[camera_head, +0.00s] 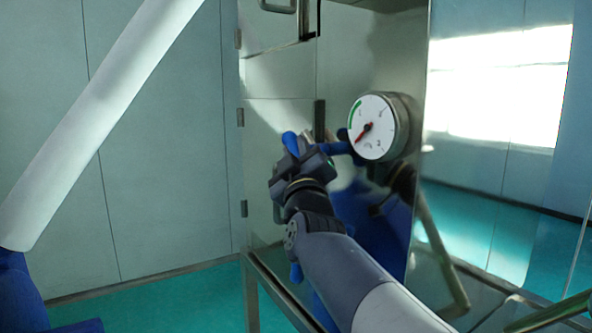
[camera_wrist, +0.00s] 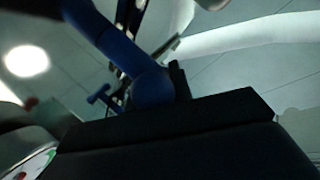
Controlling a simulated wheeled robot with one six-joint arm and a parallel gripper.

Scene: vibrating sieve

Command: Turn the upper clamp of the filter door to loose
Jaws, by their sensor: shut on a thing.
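My gripper (camera_head: 306,158) is at the steel front of the sieve cabinet, left of and slightly below the gauge. It is shut on a blue clamp handle (camera_head: 290,142), apparently the upper clamp; blue also shows to the right of the jaws. The jaws hide its middle, so I cannot tell its exact turn. In the wrist view the thick blue handle (camera_wrist: 152,86) rises at the dark jaw edge. Another blue piece (camera_head: 296,272) shows lower down, partly behind my arm; it may be the lower clamp. The filter door (camera_head: 275,115) appears closed.
The round white gauge (camera_head: 372,126) sticks out close to the right of my gripper. A dark vertical bar (camera_head: 319,118) stands just above it. The shiny steel reflects my arm. Open floor (camera_head: 150,295) lies left of the cabinet.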

